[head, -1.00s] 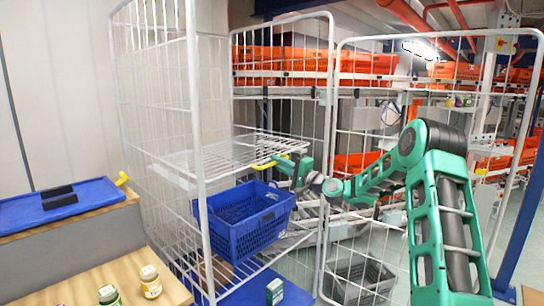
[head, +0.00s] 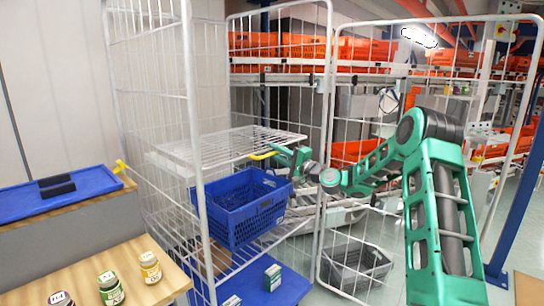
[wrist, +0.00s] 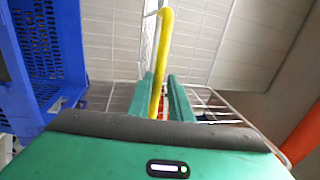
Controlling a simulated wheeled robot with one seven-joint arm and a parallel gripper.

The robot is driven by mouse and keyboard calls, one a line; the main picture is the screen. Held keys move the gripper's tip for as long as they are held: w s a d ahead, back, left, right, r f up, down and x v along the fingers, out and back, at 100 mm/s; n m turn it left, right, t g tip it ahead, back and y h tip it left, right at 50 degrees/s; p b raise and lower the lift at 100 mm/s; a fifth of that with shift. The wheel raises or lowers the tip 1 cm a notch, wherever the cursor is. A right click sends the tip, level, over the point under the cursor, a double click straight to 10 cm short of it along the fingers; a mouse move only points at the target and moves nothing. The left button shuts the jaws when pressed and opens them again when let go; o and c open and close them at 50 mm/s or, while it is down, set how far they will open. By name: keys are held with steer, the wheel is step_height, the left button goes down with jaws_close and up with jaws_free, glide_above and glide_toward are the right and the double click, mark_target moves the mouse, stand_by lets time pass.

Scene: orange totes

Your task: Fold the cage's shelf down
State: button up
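The cage's white wire shelf (head: 225,146) spans the inside of the cage (head: 197,150), roughly level, above a blue crate. A yellow handle (head: 262,156) is at its front edge. My gripper (head: 283,152) is at this handle, reaching in from the right. In the wrist view, the yellow handle (wrist: 164,45) runs down between the two green fingers of my gripper (wrist: 162,95). It lies near the left finger, with a gap to the right finger. The fingers look open around it; whether the left one touches it is unclear.
The blue crate (head: 245,215) stands just below the shelf, and shows at left in the wrist view (wrist: 48,40). A small box (head: 272,277) is on the blue cage floor. A grey crate (head: 355,270) is right of it. A wooden table with jars (head: 110,288) is at front left.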

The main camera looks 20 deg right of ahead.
steer(key=v, duration=1)
steer(key=shift+s+d, duration=0.15)
steer(key=shift+s, duration=0.15)
steer(key=shift+f, duration=0.1)
